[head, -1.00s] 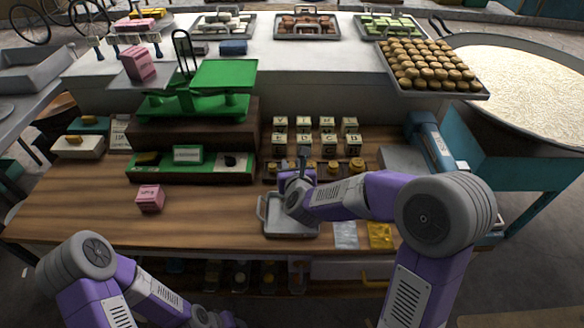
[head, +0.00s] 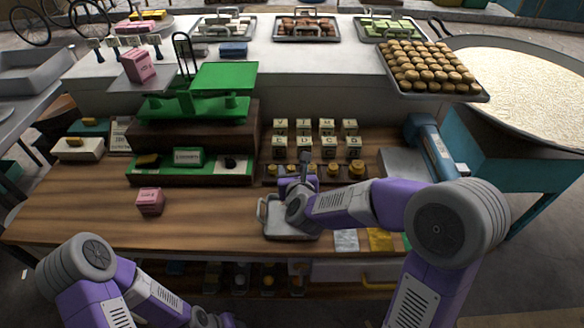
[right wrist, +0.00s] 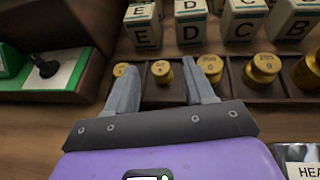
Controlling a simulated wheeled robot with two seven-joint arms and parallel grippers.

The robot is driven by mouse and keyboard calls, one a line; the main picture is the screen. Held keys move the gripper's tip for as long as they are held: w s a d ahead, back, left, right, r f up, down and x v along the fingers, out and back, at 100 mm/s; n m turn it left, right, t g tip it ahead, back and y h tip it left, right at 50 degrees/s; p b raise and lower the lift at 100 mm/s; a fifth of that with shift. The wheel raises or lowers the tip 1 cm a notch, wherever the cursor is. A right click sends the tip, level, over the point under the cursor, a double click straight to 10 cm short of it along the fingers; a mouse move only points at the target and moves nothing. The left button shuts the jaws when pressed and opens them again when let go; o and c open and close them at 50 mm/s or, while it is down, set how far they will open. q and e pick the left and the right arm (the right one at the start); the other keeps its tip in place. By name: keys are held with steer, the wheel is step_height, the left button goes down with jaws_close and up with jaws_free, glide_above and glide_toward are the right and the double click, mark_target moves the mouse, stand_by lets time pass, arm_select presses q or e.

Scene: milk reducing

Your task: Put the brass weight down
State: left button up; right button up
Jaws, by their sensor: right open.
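Several brass weights sit in a row in a dark wooden rack on the table, rising in size to the right. In the right wrist view, a small weight (right wrist: 161,72) shows between my open right gripper's (right wrist: 160,66) fingertips, seemingly standing in its slot. A smaller weight (right wrist: 120,69) is left of the fingers. A larger weight (right wrist: 211,66) is just right of the right finger, partly hidden by it. In the head view, my right gripper (head: 305,163) is at the rack's front, above the metal tray's far edge. My left gripper is below the picture; only its arm shows.
Lettered blocks (head: 326,145) stand behind the rack. A green balance scale (head: 222,77) is at the left, with a pink box (head: 139,66) on its left side. A grey tray (head: 290,232) lies under my right wrist. Bare wood lies around the front pink box (head: 149,201).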

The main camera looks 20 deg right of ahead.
steer(key=p+v, duration=0.1)
steer(key=v, duration=0.8)
steer(key=shift+s+r, duration=0.2)
steer(key=shift+s, duration=0.3)
